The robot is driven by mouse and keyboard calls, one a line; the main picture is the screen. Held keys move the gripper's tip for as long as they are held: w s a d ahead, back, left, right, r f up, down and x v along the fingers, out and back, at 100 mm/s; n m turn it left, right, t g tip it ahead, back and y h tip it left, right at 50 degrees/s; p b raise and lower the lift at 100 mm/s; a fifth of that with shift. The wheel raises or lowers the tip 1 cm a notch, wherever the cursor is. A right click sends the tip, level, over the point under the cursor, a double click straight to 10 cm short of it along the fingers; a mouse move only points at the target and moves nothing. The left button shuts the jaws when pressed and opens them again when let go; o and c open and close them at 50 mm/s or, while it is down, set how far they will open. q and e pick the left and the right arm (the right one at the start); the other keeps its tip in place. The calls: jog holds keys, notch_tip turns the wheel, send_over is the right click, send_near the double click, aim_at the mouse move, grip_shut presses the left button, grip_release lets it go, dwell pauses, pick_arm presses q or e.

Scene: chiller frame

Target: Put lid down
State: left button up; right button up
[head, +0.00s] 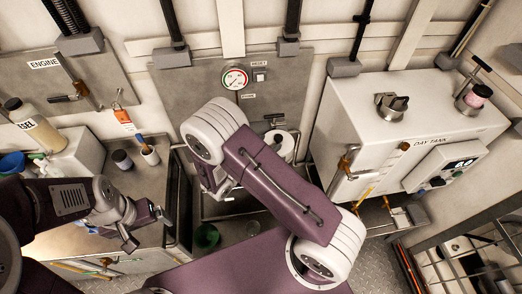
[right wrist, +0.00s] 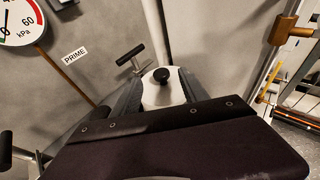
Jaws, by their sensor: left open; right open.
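A white round lid with a black knob (right wrist: 162,84) is in the middle of the right wrist view. In the head view a white round piece with a dark centre (head: 282,147), probably the same lid, shows beside my right arm. My right gripper (right wrist: 158,98) is open, its grey fingers on either side of the white piece; contact cannot be told. What the lid rests on is mostly hidden. My left gripper (head: 148,229) is open and empty above the left counter.
A pressure gauge (head: 235,78) and a black T-handle (right wrist: 131,54) are close to the lid. The white day tank (head: 400,125) stands at right. A green cup (head: 206,237) is below.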

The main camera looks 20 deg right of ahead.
jog(key=v, duration=0.5)
jog(key=s+d+f+m+g+y, duration=0.1)
jog(key=s+d+m+g+y, duration=0.35)
jog(key=s+m+g, duration=0.6)
jog(key=a+m+t+y, duration=0.1)
jog(key=m+y, duration=0.1)
jog(key=m, duration=0.2)
jog(key=s+a+r+m+t+y, duration=0.1)
jog(key=a+m+y, duration=0.1)
jog(key=m, duration=0.3)
jog(key=a+m+t+y, duration=0.2)
jog(key=m+y, duration=0.2)
jog(key=m, duration=0.1)
jog(key=shift+s+a+r, duration=0.2)
jog(key=shift+s+r, duration=0.05)
jog(key=shift+s, duration=0.05)
jog(key=shift+s, duration=0.1)
